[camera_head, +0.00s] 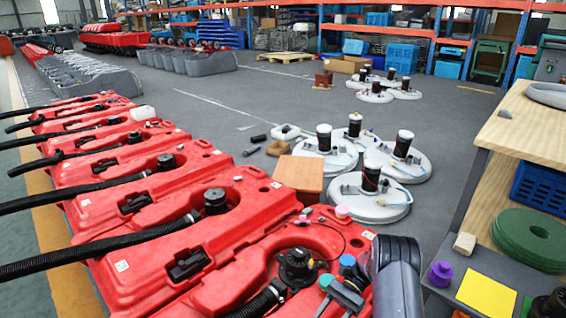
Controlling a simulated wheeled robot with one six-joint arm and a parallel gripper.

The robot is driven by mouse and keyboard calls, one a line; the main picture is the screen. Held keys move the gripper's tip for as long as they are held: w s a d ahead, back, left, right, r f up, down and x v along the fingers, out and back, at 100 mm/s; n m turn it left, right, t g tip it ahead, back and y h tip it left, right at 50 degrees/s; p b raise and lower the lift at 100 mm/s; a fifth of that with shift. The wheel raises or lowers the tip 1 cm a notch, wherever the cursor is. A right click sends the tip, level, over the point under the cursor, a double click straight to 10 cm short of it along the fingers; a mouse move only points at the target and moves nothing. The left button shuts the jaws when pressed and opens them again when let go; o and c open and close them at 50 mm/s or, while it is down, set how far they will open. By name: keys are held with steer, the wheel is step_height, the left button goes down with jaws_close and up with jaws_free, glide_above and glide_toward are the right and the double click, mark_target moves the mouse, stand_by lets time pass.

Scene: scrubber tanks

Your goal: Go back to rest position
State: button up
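A dark grey rounded link of my arm (398,280) rises at the bottom edge, right of the nearest red tank (240,275). A dark grey bar-shaped part (346,298) shows just left of it, low over the tank's right end. I cannot tell whether this bar is my gripper, and no fingertips show clearly. A blue cap (347,260) and a green cap (326,281) show beside the bar. I cannot tell whether anything is held.
Red tanks with black hoses fill the left. White round units (371,197) stand on the grey floor beyond a wooden box (298,177). A workbench (525,125) at right has green discs (530,238) below its top. A purple cap (441,271) and yellow sheet (487,294) lie nearby.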

steer(key=b+x, duration=0.1)
steer(key=x, duration=0.7)
steer(key=shift+s+a+f, duration=0.1)
steer(key=shift+s+a, duration=0.2)
steer(key=shift+w+d, duration=0.1)
